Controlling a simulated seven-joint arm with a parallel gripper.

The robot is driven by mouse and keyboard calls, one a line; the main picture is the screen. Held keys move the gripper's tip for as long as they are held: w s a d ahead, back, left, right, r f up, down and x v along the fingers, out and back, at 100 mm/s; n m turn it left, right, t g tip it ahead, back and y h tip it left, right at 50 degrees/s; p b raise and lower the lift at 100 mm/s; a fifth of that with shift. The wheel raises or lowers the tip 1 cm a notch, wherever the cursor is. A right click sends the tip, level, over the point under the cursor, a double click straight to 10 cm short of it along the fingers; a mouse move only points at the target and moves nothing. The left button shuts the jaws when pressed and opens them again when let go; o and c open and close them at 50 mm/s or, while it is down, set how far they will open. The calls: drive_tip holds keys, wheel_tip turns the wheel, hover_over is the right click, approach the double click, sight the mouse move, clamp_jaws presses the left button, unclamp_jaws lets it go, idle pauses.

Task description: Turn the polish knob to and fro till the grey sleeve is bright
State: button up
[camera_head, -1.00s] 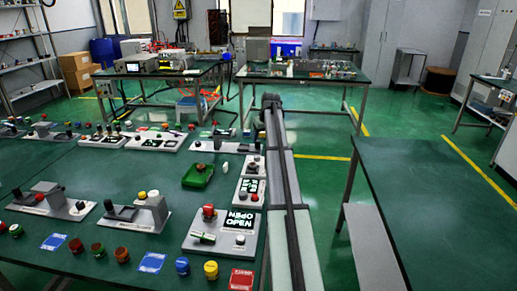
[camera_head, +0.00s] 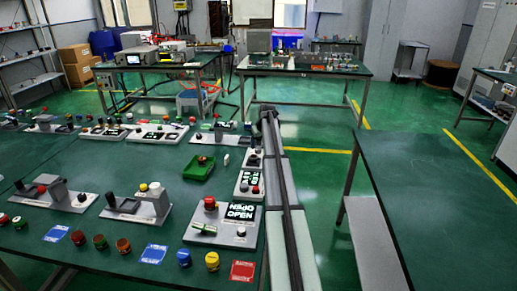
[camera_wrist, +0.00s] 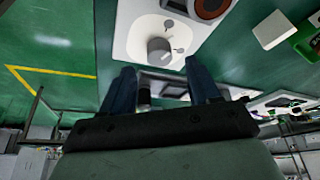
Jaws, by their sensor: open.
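In the wrist view, a grey round knob (camera_wrist: 159,50) stands on a white panel (camera_wrist: 135,35) with small dark icons beside it. I cannot read a label, so I cannot tell whether it is the polish knob. My gripper (camera_wrist: 160,68) is open, with its two dark blue fingers apart and nothing clearly held between them. The grey knob appears just beyond the fingertips, between their lines. A small dark post-like part (camera_wrist: 144,97) shows between the fingers. I cannot pick out the grey sleeve. In the head view my arm hides the gripper.
A dark red-rimmed round part (camera_wrist: 210,7) sits near the knob. A green tray (camera_head: 199,173) and an "OPEN" panel (camera_head: 222,225) stand to the left. The right-hand table (camera_head: 430,190) is bare.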

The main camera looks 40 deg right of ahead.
sight(258, 149)
drive_tip(key=shift+x, duration=1.9)
drive_tip(key=shift+c, duration=0.4)
drive_tip(key=c, duration=1)
drive_tip(key=shift+o, duration=0.2)
drive_tip(key=shift+m, duration=0.4)
drive_tip(key=m+h, duration=0.1)
drive_tip(key=m, duration=0.2)
drive_tip(key=m+g+h, duration=0.1)
drive_tip(key=m, duration=0.1)
drive_tip(key=shift+w+a+m, duration=0.1)
drive_tip(key=shift+m, duration=0.3)
drive_tip(key=m+g, duration=0.1)
drive_tip(key=m, duration=0.2)
drive_tip(key=m+g+h, duration=0.1)
drive_tip(key=m, duration=0.1)
drive_tip(key=shift+w+m, duration=0.1)
drive_tip(key=shift+m, duration=0.6)
